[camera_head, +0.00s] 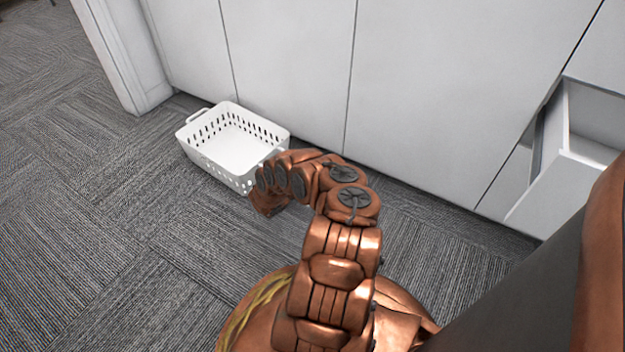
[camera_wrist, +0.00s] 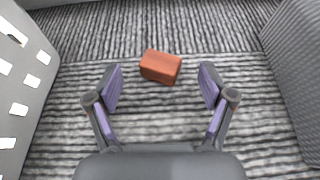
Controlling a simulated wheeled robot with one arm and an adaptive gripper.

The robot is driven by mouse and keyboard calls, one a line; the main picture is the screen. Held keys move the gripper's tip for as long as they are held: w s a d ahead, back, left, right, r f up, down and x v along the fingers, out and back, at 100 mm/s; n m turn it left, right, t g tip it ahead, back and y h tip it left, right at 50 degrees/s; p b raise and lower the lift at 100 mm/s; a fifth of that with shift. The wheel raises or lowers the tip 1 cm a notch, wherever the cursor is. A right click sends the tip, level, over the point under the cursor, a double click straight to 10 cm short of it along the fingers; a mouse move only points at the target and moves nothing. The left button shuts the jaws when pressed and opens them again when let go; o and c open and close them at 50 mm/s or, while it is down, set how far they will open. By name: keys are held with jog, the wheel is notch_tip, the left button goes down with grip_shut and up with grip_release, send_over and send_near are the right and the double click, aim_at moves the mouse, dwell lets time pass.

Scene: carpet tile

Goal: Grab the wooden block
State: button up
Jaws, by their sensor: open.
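The wooden block (camera_wrist: 160,67) is a small reddish-brown box lying on the grey carpet in the wrist view. It sits ahead of my gripper (camera_wrist: 158,84), roughly centred between the two fingertips and a little beyond them. My gripper is open and empty, with purple-lined fingers spread apart. In the head view the block does not show, and my copper-coloured arm covers the area where the hand is.
A white perforated basket (camera_head: 238,150) stands on the carpet against white cabinets (camera_head: 290,60); its wall (camera_wrist: 22,90) rises at the left of the wrist view. A drawer (camera_head: 565,175) is open at the right. Carpet at left is clear.

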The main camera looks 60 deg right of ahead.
jog(key=x, duration=0.1)
jog(key=b+x, duration=0.1)
jog(key=x, duration=0.1)
jog(key=shift+f+b, duration=0.3)
jog(key=shift+d, duration=0.3)
jog(key=shift+r, duration=0.1)
jog(key=shift+c, duration=0.5)
jog(key=c, duration=0.8)
